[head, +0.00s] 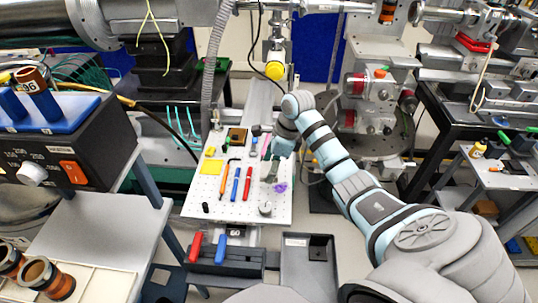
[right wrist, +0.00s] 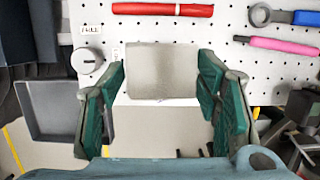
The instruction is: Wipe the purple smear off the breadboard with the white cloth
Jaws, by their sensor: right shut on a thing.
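The white perforated breadboard (head: 225,211) lies in the middle of the head view, with the purple smear (head: 280,187) near its right edge. My right gripper (head: 272,172) is over the board's right side, just left of and above the smear in the picture. In the right wrist view its green fingers (right wrist: 163,80) are on either side of the pale grey-white cloth (right wrist: 161,68), which looks like a flat pad, and the gripper is shut on it. The cloth is hard to make out in the head view. The smear does not show in the right wrist view. My left gripper is out of view.
On the board lie a red tool (head: 248,178), a blue tool (head: 236,184), an orange one (head: 223,178), a yellow note (head: 211,167) and a round knob (head: 265,208). A grey tray (head: 295,268) and a holder (head: 227,262) with red and blue handles stand in front.

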